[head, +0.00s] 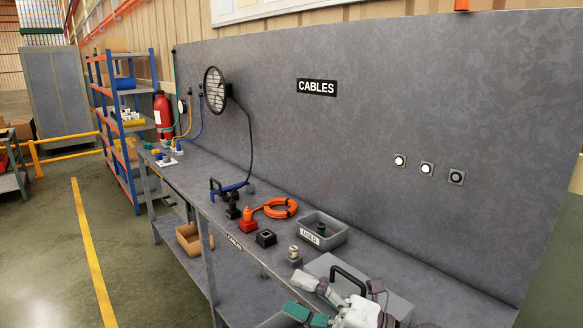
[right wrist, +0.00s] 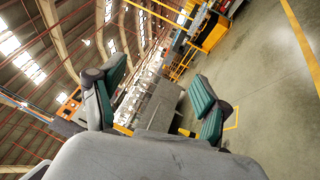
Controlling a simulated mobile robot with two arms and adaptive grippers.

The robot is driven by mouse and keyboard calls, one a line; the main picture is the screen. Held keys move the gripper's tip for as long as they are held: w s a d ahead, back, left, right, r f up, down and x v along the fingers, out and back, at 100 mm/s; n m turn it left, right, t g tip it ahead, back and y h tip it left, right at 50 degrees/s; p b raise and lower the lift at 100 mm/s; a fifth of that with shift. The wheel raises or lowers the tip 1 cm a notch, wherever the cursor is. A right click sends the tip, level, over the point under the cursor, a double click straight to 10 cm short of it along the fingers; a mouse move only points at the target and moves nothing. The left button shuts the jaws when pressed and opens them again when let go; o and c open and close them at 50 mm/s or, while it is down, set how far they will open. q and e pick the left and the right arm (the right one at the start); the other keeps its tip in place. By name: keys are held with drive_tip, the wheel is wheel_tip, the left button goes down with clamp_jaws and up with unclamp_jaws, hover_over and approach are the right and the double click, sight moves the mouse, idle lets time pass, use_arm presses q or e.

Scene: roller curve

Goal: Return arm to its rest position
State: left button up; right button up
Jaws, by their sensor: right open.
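My right gripper (head: 302,297) shows at the bottom of the head view, in front of the grey workbench's near end. In the right wrist view my right gripper (right wrist: 160,82) has its two teal-padded fingers spread wide, with nothing between them. Behind the fingers there is only distant floor and hall, with no object close to them. In the head view the right arm partly covers a grey case (head: 395,302) with a black handle. My left gripper is in neither view.
The workbench (head: 215,180) carries a grey bin (head: 335,236) labelled USED, an orange cable coil (head: 281,208), a red connector (head: 248,220) and a black square socket (head: 266,238). A grey panel (head: 400,110) rises behind it. Open floor (head: 140,265) lies left of the bench.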

drive_tip(key=w+d+f+m+t+h, duration=0.2)
drive_tip(key=d+m+t+h, duration=0.4)
drive_tip(key=m, duration=0.4)
drive_tip(key=w+d+f+m+t+h, duration=0.1)
drive_tip(key=d+f+m+t+h, duration=0.1)
drive_tip(key=d+m+t+h, duration=0.65)
drive_tip(key=s+d+f+m+g+h, duration=0.3)
drive_tip(key=f+m+g+h, duration=0.25)
drive_tip(key=f+m, duration=0.4)
drive_tip(key=s+d+f+m+g+y, duration=0.1)
drive_tip(key=s+f+m+g, duration=0.1)
drive_tip(key=s+f+g, duration=0.8)
drive_tip(key=s+d+f+m+g, duration=0.1)
drive_tip(key=s+f+g, duration=0.35)
drive_tip(key=s, duration=0.85)
wheel_tip(320, 180, down, 28)
drive_tip(key=s, duration=0.1)
drive_tip(key=s+d+f, duration=0.2)
drive_tip(key=s+f, duration=1.4)
drive_tip(key=s, duration=0.1)
drive_tip(key=shift+d+g, duration=0.35)
drive_tip(key=shift+g, duration=0.1)
